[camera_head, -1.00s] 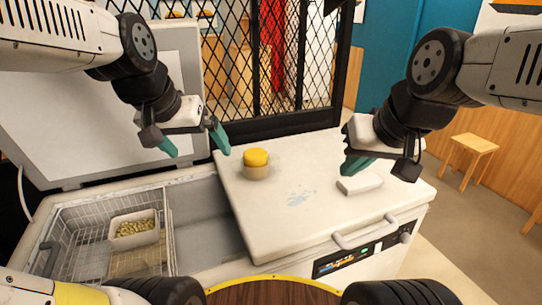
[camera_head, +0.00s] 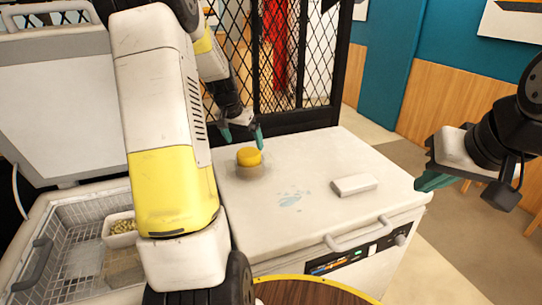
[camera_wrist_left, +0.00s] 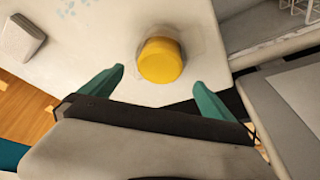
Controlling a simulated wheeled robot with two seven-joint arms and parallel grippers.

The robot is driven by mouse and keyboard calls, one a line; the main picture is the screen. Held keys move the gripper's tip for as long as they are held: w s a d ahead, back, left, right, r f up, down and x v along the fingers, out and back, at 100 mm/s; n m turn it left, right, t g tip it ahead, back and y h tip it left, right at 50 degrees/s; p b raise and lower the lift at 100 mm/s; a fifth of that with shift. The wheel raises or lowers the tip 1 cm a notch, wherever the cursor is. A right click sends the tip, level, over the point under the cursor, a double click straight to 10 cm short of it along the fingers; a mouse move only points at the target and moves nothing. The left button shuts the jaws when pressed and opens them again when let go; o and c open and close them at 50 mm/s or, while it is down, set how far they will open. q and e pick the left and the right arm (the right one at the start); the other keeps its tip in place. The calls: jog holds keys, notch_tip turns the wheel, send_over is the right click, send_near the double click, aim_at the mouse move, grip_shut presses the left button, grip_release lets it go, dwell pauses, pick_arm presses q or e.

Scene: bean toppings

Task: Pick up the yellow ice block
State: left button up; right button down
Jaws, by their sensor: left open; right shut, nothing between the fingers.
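The yellow ice block (camera_head: 249,156) is a short round yellow piece. It sits in a pale, see-through cup (camera_head: 248,171) on the white freezer lid. My left gripper (camera_head: 242,133) is open and empty, just behind and above the block. In the left wrist view the block (camera_wrist_left: 161,60) shows ahead of the two teal fingers (camera_wrist_left: 160,88), between their lines and apart from both. My right gripper (camera_head: 432,180) is shut and empty, off the right edge of the freezer.
The white freezer lid (camera_head: 310,215) also bears a white flat block (camera_head: 354,184), with free room around it. At the left, the open freezer holds a wire basket (camera_head: 75,245) with a bean tub (camera_head: 121,232). A black mesh screen (camera_head: 290,60) stands behind.

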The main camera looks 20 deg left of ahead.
aim_at(248, 152)
pick_arm(q)
jog(key=x, duration=0.6)
jog(key=shift+w+f, duration=0.15)
jog(key=shift+f, duration=0.25)
jog(key=c, duration=2)
